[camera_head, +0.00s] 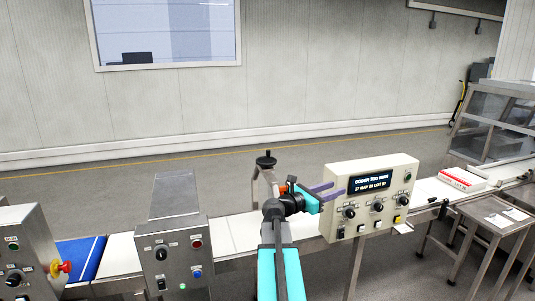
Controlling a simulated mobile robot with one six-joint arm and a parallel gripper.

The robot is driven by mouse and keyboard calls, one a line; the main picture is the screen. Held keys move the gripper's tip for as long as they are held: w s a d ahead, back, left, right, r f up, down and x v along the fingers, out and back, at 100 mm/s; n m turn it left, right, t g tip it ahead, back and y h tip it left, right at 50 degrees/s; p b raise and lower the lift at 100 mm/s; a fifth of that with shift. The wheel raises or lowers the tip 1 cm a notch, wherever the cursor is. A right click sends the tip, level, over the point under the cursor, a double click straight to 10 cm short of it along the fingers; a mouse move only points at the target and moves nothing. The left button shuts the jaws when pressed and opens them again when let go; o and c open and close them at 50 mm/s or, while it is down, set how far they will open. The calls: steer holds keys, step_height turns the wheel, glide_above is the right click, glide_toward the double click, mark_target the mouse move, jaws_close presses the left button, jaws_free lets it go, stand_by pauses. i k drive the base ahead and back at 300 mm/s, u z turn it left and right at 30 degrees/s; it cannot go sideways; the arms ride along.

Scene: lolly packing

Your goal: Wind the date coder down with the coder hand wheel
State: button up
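The coder hand wheel (266,159) is a small black wheel with a knob, on top of a metal post behind my arm. The lower part of the coder stand is hidden by my arm. The cream coder panel (397,180) stands to the right, and its display (370,183) seems to read "CODER TOO HIGH" above a date and lot line. My gripper (337,190) has two purple fingers pointing right, spread apart with nothing seen between them. It is right of and below the hand wheel in the picture, close to the panel's left edge.
A conveyor (228,233) runs across behind the panels. A steel control box (173,252) and another with a red-and-yellow stop button (63,267) stand left. A red-and-white carton (462,180) lies on the belt at right, near a steel side table (497,212).

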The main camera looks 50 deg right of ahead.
mark_target(266, 162)
steer(key=z, duration=0.05)
steer(key=i, duration=1.5)
steer(key=u, duration=0.05)
